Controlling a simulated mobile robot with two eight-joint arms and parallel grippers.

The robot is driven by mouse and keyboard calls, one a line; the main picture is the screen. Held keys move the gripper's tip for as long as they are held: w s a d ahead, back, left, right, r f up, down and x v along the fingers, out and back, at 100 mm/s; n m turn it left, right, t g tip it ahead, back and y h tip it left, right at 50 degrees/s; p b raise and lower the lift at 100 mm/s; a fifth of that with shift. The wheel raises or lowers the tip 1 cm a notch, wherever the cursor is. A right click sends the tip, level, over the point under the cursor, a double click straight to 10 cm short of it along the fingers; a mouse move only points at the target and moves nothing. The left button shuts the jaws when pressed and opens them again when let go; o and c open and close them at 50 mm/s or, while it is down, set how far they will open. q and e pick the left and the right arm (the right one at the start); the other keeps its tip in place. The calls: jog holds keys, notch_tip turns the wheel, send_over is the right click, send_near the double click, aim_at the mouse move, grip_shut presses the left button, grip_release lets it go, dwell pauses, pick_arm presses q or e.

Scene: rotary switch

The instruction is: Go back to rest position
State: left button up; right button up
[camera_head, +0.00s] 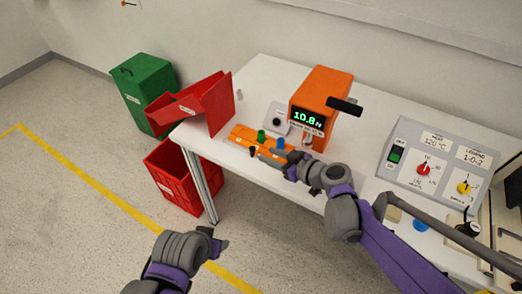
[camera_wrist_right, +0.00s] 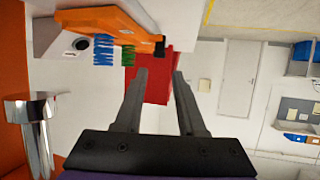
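My right gripper (camera_head: 272,157) reaches over the white table (camera_head: 262,75), in front of the orange meter. In the right wrist view its two fingers (camera_wrist_right: 160,72) are apart with nothing between them. My left gripper (camera_head: 220,242) hangs low over the floor, clear of the table; whether its fingers are apart is too small to tell. The grey control panel (camera_head: 403,135) at the right has a green switch (camera_head: 395,154), a red rotary knob (camera_head: 424,169) and a yellow rotary knob (camera_head: 463,187). Both knobs are apart from my grippers.
An orange meter (camera_head: 325,88) reading about 10.8 stands behind my right gripper. An orange holder (camera_head: 240,134) with green and blue pieces lies close by. Red bins (camera_head: 172,178) and a green bin (camera_head: 147,85) are at the left. Open floor lies front left.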

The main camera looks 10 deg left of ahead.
jog(key=shift+s+d+r, duration=0.25)
jog(key=shift+s+d, duration=0.1)
jog(key=shift+d, duration=0.1)
jog(key=shift+s+d+r, duration=0.15)
jog(key=shift+s+d, duration=0.1)
jog(key=s+d+r+m+g+h+p, duration=0.2)
jog(key=s+d+m+h+p, duration=0.7)
jog(key=s+d, duration=1.3)
jog(key=shift+s+d+r+m+h, duration=0.15)
jog(key=shift+d+r+m+h, duration=0.4)
jog(key=shift+d+m+h, duration=0.5)
